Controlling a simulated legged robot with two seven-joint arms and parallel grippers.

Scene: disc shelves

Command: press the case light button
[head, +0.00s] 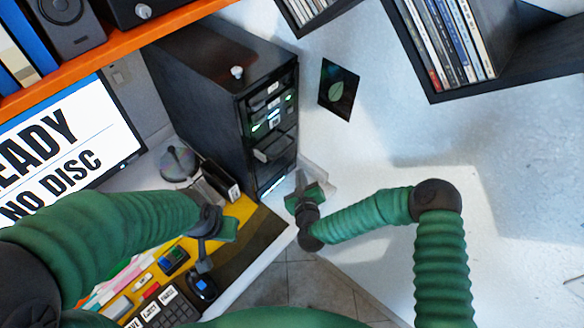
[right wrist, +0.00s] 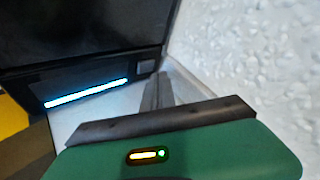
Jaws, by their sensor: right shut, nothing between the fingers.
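The black computer case (head: 195,85) stands on the desk, its front turned right. Low on that front a light strip (head: 273,186) glows white-blue. In the right wrist view the strip (right wrist: 85,93) is lit, and a small dark grey square button (right wrist: 146,67) sits right of its end, on the case's lower corner. My right gripper (head: 299,174) is shut and empty, just right of the case's lower front. Its fingertips (right wrist: 158,76) show slightly below and right of the button, seemingly apart from it. My left gripper (head: 207,245) hangs over the desk; its jaw state is unclear.
A monitor (head: 65,145) reading "NO DISC" stands at the left under an orange shelf (head: 120,55). A keypad (head: 162,310) and small items lie on the yellow mat. Disc shelves (head: 480,85) hang at upper right. The white wall right of the case is mostly clear.

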